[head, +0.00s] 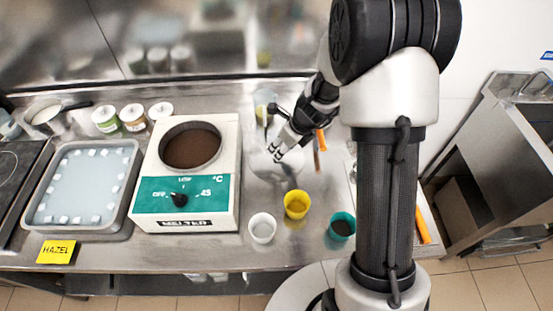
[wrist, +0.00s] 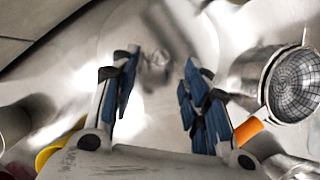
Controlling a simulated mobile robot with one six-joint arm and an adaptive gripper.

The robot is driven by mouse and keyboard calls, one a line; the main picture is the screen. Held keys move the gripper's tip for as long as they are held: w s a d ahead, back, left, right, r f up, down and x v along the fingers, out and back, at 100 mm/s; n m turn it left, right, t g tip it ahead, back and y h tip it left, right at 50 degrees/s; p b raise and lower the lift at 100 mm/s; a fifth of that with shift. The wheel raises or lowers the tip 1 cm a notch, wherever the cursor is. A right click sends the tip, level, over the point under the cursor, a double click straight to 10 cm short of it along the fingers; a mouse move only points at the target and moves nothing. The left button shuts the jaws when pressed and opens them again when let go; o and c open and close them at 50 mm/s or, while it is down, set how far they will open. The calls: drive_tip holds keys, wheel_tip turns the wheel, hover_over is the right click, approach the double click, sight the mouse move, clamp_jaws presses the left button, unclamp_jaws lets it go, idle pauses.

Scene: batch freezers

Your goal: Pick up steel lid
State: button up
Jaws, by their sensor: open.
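The steel lid (wrist: 170,30) is a round, shiny disc with a small knob (wrist: 155,57) near its middle, lying on the steel counter. In the head view the lid (head: 268,167) is a pale disc right of the melter, partly hidden by my gripper. My gripper (head: 278,153) points down over it. In the wrist view my gripper (wrist: 155,88) is open, with a blue-padded finger on each side and nothing between them. The knob shows beyond the fingertips, roughly between them. I cannot tell the exact height of the fingers above the lid.
The melter (head: 215,145) stands left of the lid. White (head: 262,228), yellow (head: 296,205) and teal (head: 342,227) cups stand in front. A mesh strainer (wrist: 295,85) lies close on the right in the wrist view. A tray (head: 127,213) with white cubes is further left.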

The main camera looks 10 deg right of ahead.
sight(277, 152)
drive_tip(key=b+x, duration=0.2)
drive_tip(key=x, duration=0.3)
drive_tip(key=shift+w, duration=0.2)
drive_tip(key=shift+r, duration=0.1)
clamp_jaws()
